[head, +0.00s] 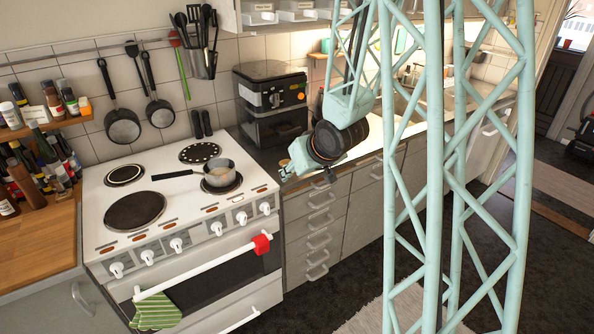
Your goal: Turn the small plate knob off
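The white cooker (180,208) stands on the left with several white knobs along its sloping front panel. I cannot tell which of them is the small plate knob; the knobs include a left-end knob (116,269) and a right-end knob (265,208). A small dark plate (125,175) is bare at the back left. A saucepan (219,174) stands on the front right plate, its handle pointing left. My gripper (290,170) is over the counter's edge, right of the cooker and apart from the knobs. Its fingers are small and partly hidden, so their opening is unclear.
An oven rail (200,268) with a red clip (261,244) and a green striped cloth (155,310) runs below the knobs. A black coffee machine (272,100) stands behind my gripper. Drawers (318,225) are right of the cooker. Open floor lies in front.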

